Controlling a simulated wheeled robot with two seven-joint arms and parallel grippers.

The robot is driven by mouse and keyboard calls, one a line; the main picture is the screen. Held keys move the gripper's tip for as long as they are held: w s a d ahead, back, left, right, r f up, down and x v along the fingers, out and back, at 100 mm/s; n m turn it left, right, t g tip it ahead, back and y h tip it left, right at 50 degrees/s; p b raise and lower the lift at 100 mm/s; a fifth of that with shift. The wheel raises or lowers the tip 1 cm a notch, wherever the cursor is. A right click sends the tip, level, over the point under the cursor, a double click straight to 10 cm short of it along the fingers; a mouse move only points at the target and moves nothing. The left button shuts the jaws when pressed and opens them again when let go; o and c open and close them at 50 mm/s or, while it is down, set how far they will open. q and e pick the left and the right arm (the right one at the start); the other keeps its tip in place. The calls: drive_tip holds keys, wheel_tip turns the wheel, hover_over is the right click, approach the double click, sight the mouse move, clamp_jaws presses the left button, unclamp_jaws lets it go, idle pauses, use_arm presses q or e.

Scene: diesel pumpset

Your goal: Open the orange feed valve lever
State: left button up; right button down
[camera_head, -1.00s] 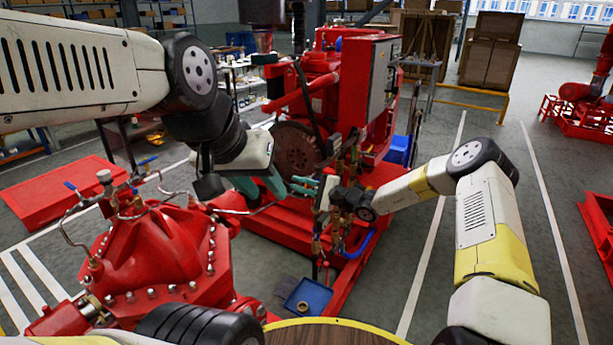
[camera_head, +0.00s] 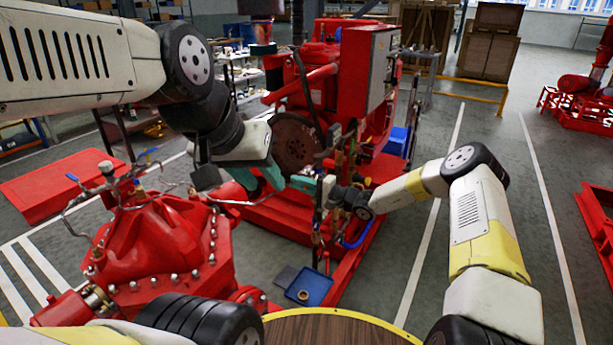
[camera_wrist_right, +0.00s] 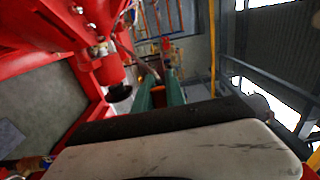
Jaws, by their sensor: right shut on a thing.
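My right gripper (camera_head: 301,184) has teal fingers and reaches in from the right to the slim upright pipes and valves in front of the red pumpset. In the right wrist view, its green fingers (camera_wrist_right: 160,92) are shut on a small orange piece, the orange feed valve lever (camera_wrist_right: 158,97). The fingers and wrist hide most of the lever, and its angle cannot be told. In the head view it is too small to make out. My left gripper (camera_head: 260,180) hangs left of the right one, its teal fingers apart and empty.
The red pumpset (camera_head: 335,75) with a grey control box (camera_head: 383,68) stands behind. A red bolted casing (camera_head: 160,250) fills the front left. A blue tray (camera_head: 308,288) lies on the floor below the pipes.

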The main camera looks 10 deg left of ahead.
drive_tip(key=shift+f, duration=0.15)
drive_tip(key=c, duration=1.4)
unclamp_jaws()
drive_tip(key=v, duration=0.8)
